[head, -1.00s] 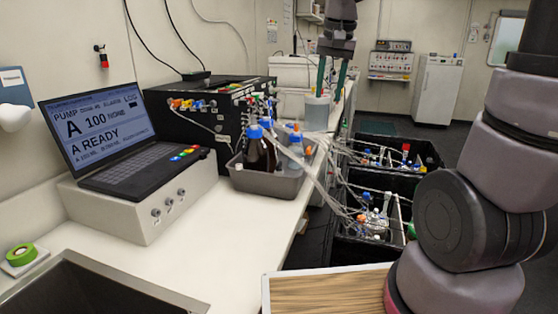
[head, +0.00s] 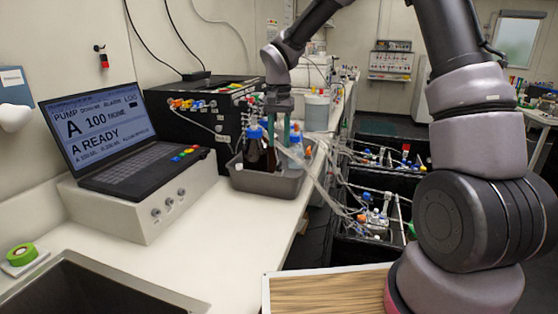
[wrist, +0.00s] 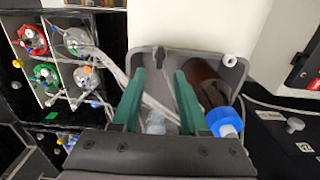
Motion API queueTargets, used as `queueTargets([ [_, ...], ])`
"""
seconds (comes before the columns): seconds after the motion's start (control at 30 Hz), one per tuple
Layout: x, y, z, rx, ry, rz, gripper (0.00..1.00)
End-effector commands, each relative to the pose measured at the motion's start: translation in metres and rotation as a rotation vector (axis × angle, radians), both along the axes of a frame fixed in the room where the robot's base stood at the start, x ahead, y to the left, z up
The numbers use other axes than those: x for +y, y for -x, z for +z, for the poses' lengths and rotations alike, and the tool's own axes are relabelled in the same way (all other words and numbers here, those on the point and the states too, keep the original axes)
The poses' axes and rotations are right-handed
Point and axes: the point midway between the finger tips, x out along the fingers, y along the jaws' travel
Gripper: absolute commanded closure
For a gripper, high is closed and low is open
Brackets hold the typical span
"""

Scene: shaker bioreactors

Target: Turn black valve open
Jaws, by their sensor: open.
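My gripper (head: 278,138) points down over the grey tray (head: 268,184) on the counter in the head view. In the wrist view its two green fingers (wrist: 160,78) are apart, and I see nothing gripped between them. Beside the right finger is a brown bottle (wrist: 204,78) with a blue cap (wrist: 225,123). I cannot pick out a black valve with certainty. The black box (head: 190,118) behind the tray carries several coloured fittings, too small to tell apart. In the wrist view a grey knob (wrist: 294,125) sits on a dark panel at the right.
Clear tubes (head: 305,160) run from the tray to black crates (head: 372,205) on the right. A laptop-like pump display (head: 105,125) stands on a white unit at the left. A sink (head: 85,290) is at the front left. The counter in front of the tray is clear.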

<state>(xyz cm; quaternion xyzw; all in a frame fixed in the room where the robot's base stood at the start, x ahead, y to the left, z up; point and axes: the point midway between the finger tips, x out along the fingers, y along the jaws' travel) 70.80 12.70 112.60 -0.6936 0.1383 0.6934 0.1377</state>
Motion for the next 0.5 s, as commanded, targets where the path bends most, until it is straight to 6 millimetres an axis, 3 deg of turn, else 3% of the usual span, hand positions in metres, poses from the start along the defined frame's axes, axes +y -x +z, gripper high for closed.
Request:
queueTargets([
  [0.2,0.0,0.001,-0.043,0.004,0.0,0.001,0.56],
  [0.5,0.0,0.001,-0.07,0.001,0.0,0.0,0.56],
])
